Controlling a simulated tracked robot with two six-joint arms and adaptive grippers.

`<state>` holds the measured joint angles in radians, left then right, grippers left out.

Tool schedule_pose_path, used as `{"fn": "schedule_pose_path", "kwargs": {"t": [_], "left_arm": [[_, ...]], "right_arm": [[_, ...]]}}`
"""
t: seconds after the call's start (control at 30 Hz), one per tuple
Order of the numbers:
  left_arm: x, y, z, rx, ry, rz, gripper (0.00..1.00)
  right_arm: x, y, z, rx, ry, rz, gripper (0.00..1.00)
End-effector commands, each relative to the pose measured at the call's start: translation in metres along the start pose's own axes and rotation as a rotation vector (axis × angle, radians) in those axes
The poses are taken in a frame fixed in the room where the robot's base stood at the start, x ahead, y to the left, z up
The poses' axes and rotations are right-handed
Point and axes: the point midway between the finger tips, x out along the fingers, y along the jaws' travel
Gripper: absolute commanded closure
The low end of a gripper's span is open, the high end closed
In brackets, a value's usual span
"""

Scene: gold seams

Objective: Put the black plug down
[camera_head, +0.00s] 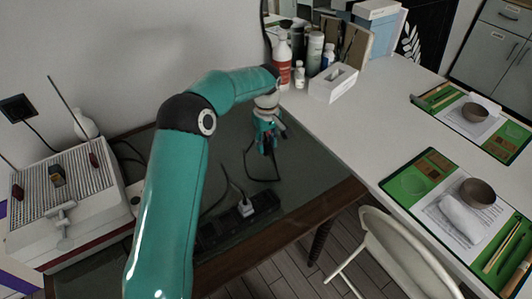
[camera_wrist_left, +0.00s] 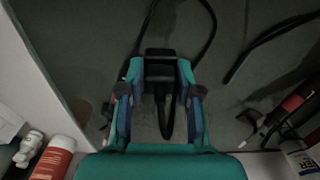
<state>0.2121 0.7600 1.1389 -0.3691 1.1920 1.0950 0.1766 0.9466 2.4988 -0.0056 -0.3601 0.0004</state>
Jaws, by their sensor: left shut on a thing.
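My left gripper (camera_head: 268,146) is over the dark table, pointing down. In the left wrist view my left gripper (camera_wrist_left: 160,88) is shut on the black plug (camera_wrist_left: 160,66), which sits between the fingertips. A black cable (camera_wrist_left: 166,112) hangs from the plug in a loop; in the head view a cable lies on the table below the gripper. The head view does not show the plug clearly, as the gripper covers it. I cannot tell whether the plug touches the tabletop. My right gripper is in neither view.
A dark power strip (camera_head: 224,226) with a white plug (camera_head: 247,207) lies near the table's front edge. A machine with a ribbed top (camera_head: 75,185) stands left. A white table (camera_head: 345,130) with bottles and a tissue box (camera_head: 333,84) adjoins on the right.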

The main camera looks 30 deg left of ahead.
Motion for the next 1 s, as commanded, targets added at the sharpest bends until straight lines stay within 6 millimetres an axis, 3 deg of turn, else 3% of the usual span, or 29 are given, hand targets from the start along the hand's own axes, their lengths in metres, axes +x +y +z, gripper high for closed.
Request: {"fn": "schedule_pose_path", "kwargs": {"t": [0.4, 1.0], "left_arm": [[0.043, 0.0, 0.0, -0.001, -0.001, -0.001, 1.0], [0.056, 0.0, 0.0, -0.001, 0.0, 0.0, 1.0]], "right_arm": [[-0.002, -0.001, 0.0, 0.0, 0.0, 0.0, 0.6], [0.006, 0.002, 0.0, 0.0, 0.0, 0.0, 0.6]]}}
